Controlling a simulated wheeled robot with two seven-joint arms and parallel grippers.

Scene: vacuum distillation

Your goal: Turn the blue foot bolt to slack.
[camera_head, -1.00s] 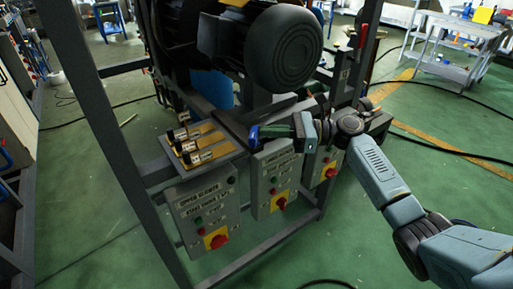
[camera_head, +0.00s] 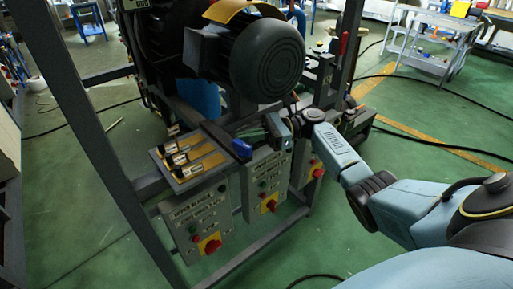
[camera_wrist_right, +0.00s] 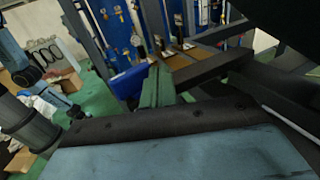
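The blue piece that looks like the foot bolt (camera_head: 242,148) sits at the right end of the small plate on the frame, below the motor. It also shows in the right wrist view (camera_wrist_right: 128,82), left of the green fingers. My right gripper (camera_head: 268,127) reaches in from the right, its green fingers close to the blue piece. In the wrist view the fingers (camera_wrist_right: 158,88) stand near the picture's middle. I cannot tell whether they touch the blue piece or how far apart they are. My left gripper is out of view.
A large dark motor (camera_head: 262,55) hangs above the gripper. Several brass-coloured plates with dark clamps (camera_head: 190,155) lie left of the blue piece. Grey control boxes with red knobs (camera_head: 209,243) hang below. A frame post (camera_head: 85,120) stands at left.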

